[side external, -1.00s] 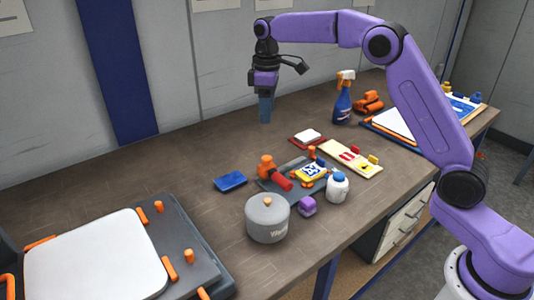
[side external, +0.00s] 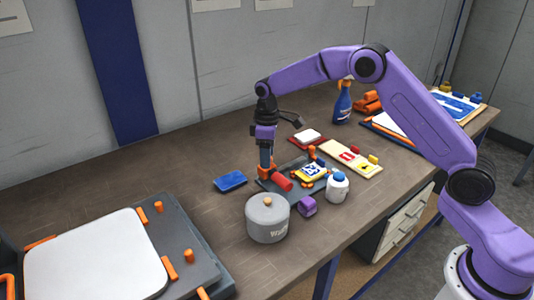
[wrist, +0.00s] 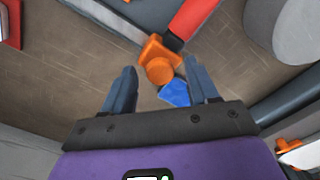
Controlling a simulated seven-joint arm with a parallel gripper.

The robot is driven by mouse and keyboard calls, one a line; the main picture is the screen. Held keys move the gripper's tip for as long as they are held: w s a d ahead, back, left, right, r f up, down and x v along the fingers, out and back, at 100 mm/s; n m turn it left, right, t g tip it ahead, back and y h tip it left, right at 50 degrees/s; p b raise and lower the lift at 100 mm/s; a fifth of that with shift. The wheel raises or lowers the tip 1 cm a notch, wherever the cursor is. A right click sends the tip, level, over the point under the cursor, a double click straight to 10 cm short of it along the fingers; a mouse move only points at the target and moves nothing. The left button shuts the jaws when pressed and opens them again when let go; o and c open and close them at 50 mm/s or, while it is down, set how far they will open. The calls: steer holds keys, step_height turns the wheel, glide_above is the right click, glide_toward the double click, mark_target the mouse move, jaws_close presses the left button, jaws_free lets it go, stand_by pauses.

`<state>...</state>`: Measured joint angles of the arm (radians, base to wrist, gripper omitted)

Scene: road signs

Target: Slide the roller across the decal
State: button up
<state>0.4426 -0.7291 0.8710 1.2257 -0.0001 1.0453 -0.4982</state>
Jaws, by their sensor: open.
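The roller has a red cylinder (side external: 281,182) and an orange handle end (side external: 266,172). It rests on a dark grey board (side external: 276,194). The decal (side external: 310,172), yellow with a blue-and-white mark, lies on the same board to the right of the roller. My gripper (side external: 266,164) points down at the orange handle, its fingers partly hiding it. In the wrist view my open fingers (wrist: 161,68) stand on either side of the orange handle (wrist: 158,70), with the red cylinder (wrist: 196,15) beyond. I cannot tell whether they touch it.
A red pad (side external: 307,138) and a spray bottle (side external: 343,103) are behind.

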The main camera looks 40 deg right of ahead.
jaws_close()
steer(key=d, duration=1.3)
steer(key=shift+d, duration=0.4)
steer(key=shift+c, duration=1.2)
jaws_free()
steer(key=shift+d, duration=0.1)
steer(key=shift+o, duration=1.2)
steer(key=shift+a, duration=0.2)
step_height(320, 180, up, 18)
steer(key=shift+f, duration=0.25)
